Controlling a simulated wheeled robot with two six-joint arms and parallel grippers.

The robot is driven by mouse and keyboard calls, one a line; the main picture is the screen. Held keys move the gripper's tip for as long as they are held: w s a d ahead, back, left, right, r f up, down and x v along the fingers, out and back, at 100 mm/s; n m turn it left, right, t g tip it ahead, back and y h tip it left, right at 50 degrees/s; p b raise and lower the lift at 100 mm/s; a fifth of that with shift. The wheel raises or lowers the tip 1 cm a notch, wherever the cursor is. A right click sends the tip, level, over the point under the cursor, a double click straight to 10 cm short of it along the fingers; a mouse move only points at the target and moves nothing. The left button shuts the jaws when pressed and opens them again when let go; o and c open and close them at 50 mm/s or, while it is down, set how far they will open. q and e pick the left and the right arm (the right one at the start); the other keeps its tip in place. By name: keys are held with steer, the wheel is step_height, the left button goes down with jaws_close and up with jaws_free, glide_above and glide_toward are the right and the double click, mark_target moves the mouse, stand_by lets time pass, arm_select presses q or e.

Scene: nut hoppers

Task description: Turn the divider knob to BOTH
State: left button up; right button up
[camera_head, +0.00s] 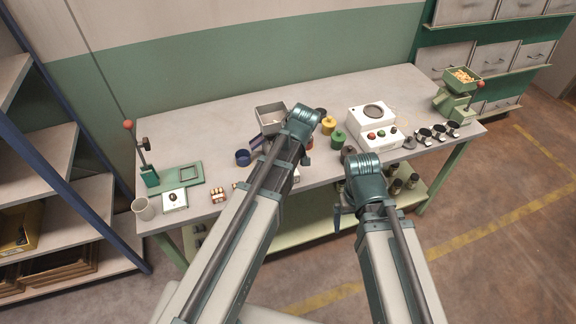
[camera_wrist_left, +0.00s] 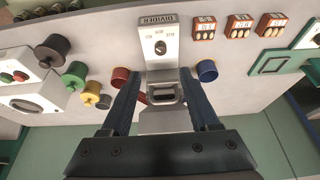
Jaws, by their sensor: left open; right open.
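The divider (camera_wrist_left: 159,28) shows in the left wrist view as a pale grey panel with its DIVIDER label upside down. Its small dark knob (camera_wrist_left: 160,47) sits in the middle of the panel, with small marks around it; which mark it points to is too small to tell. A grey chute and tray (camera_wrist_left: 165,125) lie behind the knob in that view. My left gripper (camera_wrist_left: 160,76) is open, its two blue fingers apart on either side of the chute, with nothing held. In the head view my left arm hides the divider. My right gripper (camera_head: 344,208) is open and empty, off the table's front edge.
A blue cup (camera_wrist_left: 207,71) and a red cup (camera_wrist_left: 121,75) flank the divider. Yellow (camera_head: 328,125) and green (camera_head: 338,140) spools and a white button box (camera_head: 372,127) stand to the right. Small orange boxes (camera_head: 218,196) and a green stand (camera_head: 180,177) are to the left.

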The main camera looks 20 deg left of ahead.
arm_select(q)
steer(key=b+x, duration=1.1)
steer(key=x, duration=0.1)
steer(key=shift+f, duration=0.25)
jaws_close()
